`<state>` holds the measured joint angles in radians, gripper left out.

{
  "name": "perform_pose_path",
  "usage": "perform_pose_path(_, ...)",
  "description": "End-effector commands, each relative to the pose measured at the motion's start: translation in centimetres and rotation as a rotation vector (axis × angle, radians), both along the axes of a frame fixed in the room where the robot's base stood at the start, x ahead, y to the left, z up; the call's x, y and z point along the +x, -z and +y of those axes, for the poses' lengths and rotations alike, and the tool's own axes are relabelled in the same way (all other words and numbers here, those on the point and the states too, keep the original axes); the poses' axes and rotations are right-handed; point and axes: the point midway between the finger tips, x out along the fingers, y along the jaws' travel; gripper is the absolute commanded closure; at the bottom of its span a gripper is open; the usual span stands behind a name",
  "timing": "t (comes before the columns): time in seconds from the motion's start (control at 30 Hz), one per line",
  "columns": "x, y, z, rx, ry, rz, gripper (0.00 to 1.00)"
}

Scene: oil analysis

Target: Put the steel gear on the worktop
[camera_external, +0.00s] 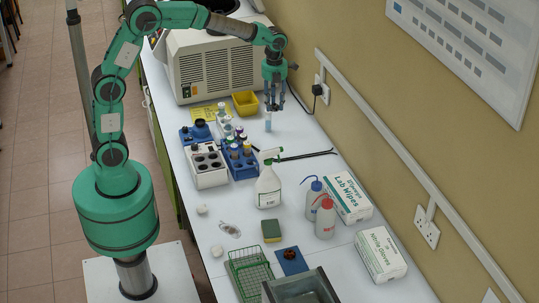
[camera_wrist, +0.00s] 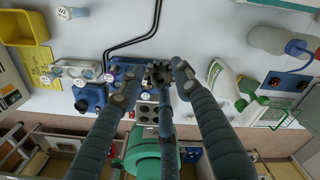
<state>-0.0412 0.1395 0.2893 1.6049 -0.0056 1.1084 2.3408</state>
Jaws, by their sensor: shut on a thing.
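My gripper (camera_external: 274,107) is above the far part of the white worktop (camera_external: 302,125), pointing down. In the wrist view its fingers (camera_wrist: 158,78) close around a small, dark grey, round piece (camera_wrist: 160,72) that looks like the steel gear. The gripper appears raised above the worktop; the exact gap is unclear. Worktop also shows bare in the wrist view (camera_wrist: 205,25).
A pale blue vial (camera_external: 268,122) stands just below the gripper in the external view. A yellow bin (camera_external: 245,103), blue tube rack (camera_external: 240,163), white block with wells (camera_external: 206,166) and spray bottle (camera_external: 268,188) are nearby. Black cables or tongs (camera_external: 305,155) lie toward the wall.

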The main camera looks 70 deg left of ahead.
Motion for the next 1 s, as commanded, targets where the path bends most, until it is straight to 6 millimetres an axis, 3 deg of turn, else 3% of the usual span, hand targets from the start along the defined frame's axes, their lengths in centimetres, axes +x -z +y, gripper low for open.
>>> perform_pose_path(0.07,-0.4,0.0,1.5,0.0,-0.019,0.0,0.97)
perform_pose_path(0.27,-0.4,5.0,1.3,0.0,-0.016,0.004,0.97)
perform_pose_path(0.7,-0.4,19.1,1.3,0.0,-0.016,0.004,0.97)
perform_pose_path(0.83,-0.4,21.7,1.3,-0.001,-0.016,0.002,0.97)
perform_pose_path(1.0,-0.3,23.1,1.3,-0.001,-0.016,-0.001,0.97)
